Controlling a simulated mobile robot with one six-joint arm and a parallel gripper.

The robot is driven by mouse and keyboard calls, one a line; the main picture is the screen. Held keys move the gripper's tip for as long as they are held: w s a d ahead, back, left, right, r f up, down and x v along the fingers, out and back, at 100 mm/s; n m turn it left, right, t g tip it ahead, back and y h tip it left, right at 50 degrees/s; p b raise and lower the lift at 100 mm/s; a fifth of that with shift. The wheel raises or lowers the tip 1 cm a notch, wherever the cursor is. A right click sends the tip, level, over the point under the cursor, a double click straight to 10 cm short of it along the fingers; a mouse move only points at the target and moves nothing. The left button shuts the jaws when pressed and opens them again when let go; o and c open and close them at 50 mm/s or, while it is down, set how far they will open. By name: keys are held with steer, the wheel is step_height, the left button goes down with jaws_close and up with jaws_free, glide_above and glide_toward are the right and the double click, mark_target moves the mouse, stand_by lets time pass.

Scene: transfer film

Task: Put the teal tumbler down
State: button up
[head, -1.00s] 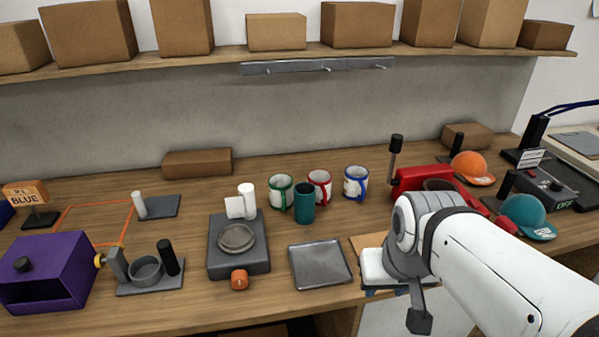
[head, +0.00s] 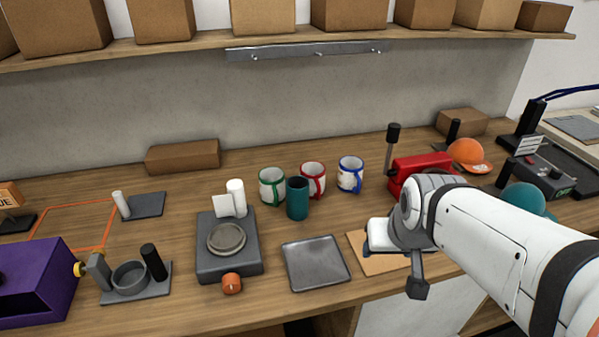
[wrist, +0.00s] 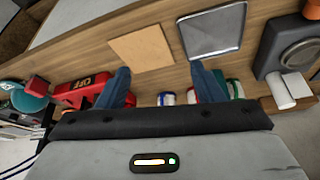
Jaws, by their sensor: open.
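The teal tumbler (head: 297,198) stands upright on the wooden bench, just in front of the green-handled mug (head: 271,187) and red-handled mug (head: 313,181). The fingertips are mostly hidden there.
A blue-handled mug (head: 350,175) stands right of the red-handled one. A grey tray (head: 314,264) lies in front of the tumbler, a grey scale-like device (head: 228,262) to its left. A red lever machine (head: 420,168) stands behind my arm. A purple box (head: 37,285) is far left.

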mark_target(300, 190)
steer(key=o, duration=0.4)
steer(key=w+a+f+t+b, duration=0.1)
steer(key=w+a+f+t, duration=0.1)
steer(key=w, duration=0.5)
steer(key=w+a+f+n+t+y+b, duration=0.1)
steer(key=w+a+f+t, duration=0.2)
steer(key=w, duration=0.5)
steer(key=shift+a+f+y+b, duration=0.3)
steer(key=shift+a+f+b, duration=0.1)
steer(key=shift+a, duration=0.25)
steer(key=w+a+f+t+y+b, duration=0.1)
steer(key=w+a+t, duration=0.1)
steer(key=w+a+f+n+t+b, duration=0.1)
steer(key=w+a+t, duration=0.1)
steer(key=w+a, duration=0.1)
steer(key=w+a+f+t+y, duration=0.1)
steer(key=w+a+t, duration=0.1)
steer(key=a, duration=0.1)
steer(key=shift+w+f+n+y+b, duration=0.3)
steer(key=shift+f+n+b, duration=0.1)
steer(key=shift+w+a+f+t+y, duration=0.1)
steer(key=shift+a+t+y, duration=0.2)
steer(key=shift+a+t, duration=0.25)
steer(key=shift+w+a+t, duration=0.25)
steer(key=shift+w, duration=0.25)
steer(key=shift+p+x, duration=1.2)
steer(key=shift+x, duration=2.15)
